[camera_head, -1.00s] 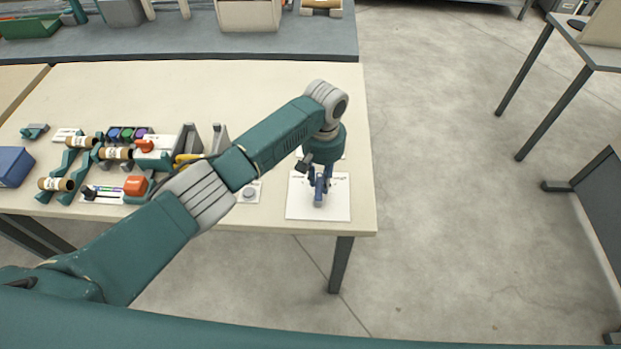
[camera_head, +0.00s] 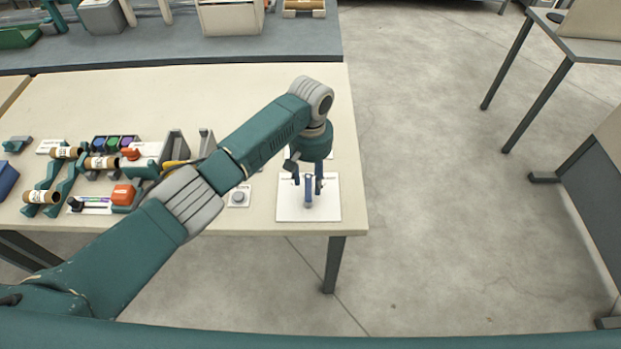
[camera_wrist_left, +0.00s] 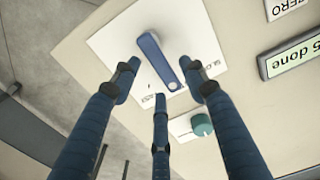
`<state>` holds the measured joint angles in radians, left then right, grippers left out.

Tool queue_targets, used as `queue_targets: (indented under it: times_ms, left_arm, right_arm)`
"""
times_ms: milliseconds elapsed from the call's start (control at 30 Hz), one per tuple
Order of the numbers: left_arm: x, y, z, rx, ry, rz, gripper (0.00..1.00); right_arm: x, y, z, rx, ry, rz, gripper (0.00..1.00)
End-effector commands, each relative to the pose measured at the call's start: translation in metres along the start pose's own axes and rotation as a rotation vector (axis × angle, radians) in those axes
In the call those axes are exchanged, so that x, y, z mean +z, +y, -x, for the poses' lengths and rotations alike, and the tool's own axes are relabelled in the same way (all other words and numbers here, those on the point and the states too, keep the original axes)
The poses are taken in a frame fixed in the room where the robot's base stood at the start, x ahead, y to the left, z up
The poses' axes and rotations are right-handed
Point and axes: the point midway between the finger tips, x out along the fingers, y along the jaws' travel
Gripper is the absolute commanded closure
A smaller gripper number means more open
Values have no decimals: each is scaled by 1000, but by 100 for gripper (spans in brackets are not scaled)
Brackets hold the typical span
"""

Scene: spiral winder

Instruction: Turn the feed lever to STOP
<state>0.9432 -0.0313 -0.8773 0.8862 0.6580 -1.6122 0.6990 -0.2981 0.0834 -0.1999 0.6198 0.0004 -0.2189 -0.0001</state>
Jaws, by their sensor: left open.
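The feed lever is a blue bar (camera_head: 308,190) on a white plate (camera_head: 326,212) near the front right corner of the table. In the left wrist view the lever (camera_wrist_left: 160,62) lies across its plate (camera_wrist_left: 115,38), with one end near partly hidden lettering that seems to begin "SLO". My left gripper (camera_head: 308,181) points down over the lever, its fingers open and spread on either side of it. In the left wrist view the open fingers (camera_wrist_left: 160,76) show around the lever's lower end; I cannot tell whether they touch it. My right gripper is not in view.
A teal knob (camera_wrist_left: 202,124) sits near the lever plate in the wrist view, with a display reading "5 done" (camera_wrist_left: 290,54) beyond. Left on the table are cardboard rolls on a teal stand (camera_head: 66,183) and an orange block (camera_head: 122,195). Floor lies beyond the table's right edge.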

Motion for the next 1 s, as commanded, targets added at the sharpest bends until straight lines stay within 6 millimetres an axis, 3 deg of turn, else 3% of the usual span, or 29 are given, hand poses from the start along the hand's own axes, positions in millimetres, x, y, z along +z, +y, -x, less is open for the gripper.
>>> queue_targets:
  times_ms: [300, 500, 700, 1000]
  left_arm:
    - [-2, 0, 67, 2, 6, -1, 56]
    - [-1, 0, 98, 0, 4, 0, 56]
    - [-1, 0, 109, 0, 2, 1, 56]
    - [-1, 0, 109, 0, 2, 0, 56]
  right_arm:
    - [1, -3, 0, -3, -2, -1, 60]
    - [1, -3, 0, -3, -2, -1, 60]
    - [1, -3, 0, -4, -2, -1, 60]
    - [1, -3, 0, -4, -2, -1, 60]
